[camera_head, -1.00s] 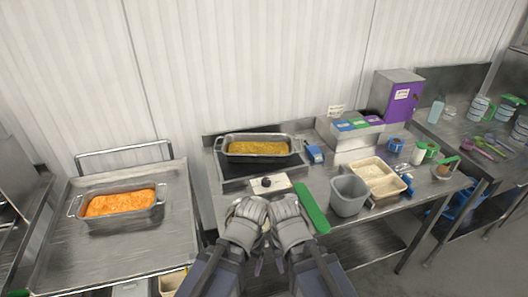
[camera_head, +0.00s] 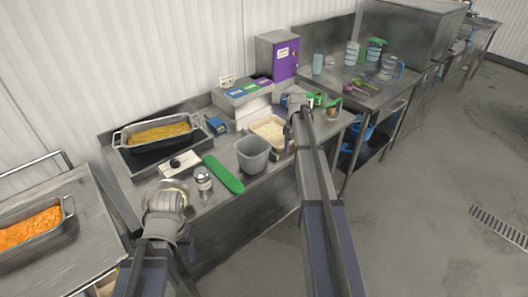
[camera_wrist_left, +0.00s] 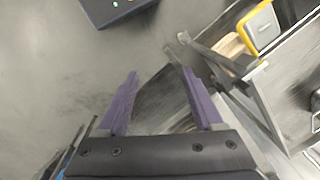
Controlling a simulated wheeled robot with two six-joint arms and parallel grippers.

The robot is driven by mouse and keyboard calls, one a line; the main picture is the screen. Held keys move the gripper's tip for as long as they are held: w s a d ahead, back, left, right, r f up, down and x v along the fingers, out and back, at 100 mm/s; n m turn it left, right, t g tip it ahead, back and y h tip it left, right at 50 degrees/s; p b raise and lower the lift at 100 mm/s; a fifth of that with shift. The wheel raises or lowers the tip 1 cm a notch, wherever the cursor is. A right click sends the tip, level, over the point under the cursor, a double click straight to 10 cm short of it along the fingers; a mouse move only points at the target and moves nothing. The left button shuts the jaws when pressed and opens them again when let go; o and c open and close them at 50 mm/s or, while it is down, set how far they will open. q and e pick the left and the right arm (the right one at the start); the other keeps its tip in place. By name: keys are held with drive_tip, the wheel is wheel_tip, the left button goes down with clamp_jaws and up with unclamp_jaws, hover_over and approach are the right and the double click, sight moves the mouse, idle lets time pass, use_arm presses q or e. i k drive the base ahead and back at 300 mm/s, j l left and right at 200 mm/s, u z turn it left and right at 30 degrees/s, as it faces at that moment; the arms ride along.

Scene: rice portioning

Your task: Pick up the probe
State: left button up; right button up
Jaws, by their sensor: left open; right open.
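I cannot clearly make out a probe. A small blue device (camera_head: 217,125) lies on the steel table beside the pan of yellow rice; whether it belongs to the probe is unclear. My left gripper (camera_head: 165,192) is at the table's front left, apart from that device. Its purple fingers (camera_wrist_left: 160,85) are spread and empty in the left wrist view. My right gripper (camera_head: 299,104) is over the table's right end, by small blue and green-lidded items. Its fingertips are largely hidden by its own wrist, so what lies under them cannot be seen.
A grey bin (camera_head: 252,156), a green board (camera_head: 223,174), a metal-topped jar (camera_head: 203,180) and a white scale-like box (camera_head: 180,164) stand along the front. A cream tray (camera_head: 268,130) and a purple cabinet (camera_head: 277,56) are further right. Open floor lies at right.

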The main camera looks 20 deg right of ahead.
sight(216, 124)
drive_tip(key=i+l+u, duration=0.15)
drive_tip(key=l+u, duration=0.15)
drive_tip(key=l, duration=0.15)
drive_tip(key=i+l+u, duration=0.1)
drive_tip(key=l+u, duration=0.15)
drive_tip(key=l, duration=0.25)
drive_tip(key=i+l+u, duration=0.1)
drive_tip(key=l+u, duration=0.2)
drive_tip(key=l, duration=0.2)
drive_tip(key=l+u, duration=0.25)
drive_tip(key=l, duration=0.25)
drive_tip(key=l+u, duration=0.3)
drive_tip(key=l, duration=0.2)
drive_tip(key=k+l+u, duration=0.1)
drive_tip(key=l+u, duration=0.2)
drive_tip(key=l, duration=0.2)
drive_tip(key=k+l+u, duration=0.25)
drive_tip(key=l, duration=0.25)
drive_tip(key=k+l+u, duration=0.1)
drive_tip(key=l+u, duration=0.2)
drive_tip(key=l, duration=0.2)
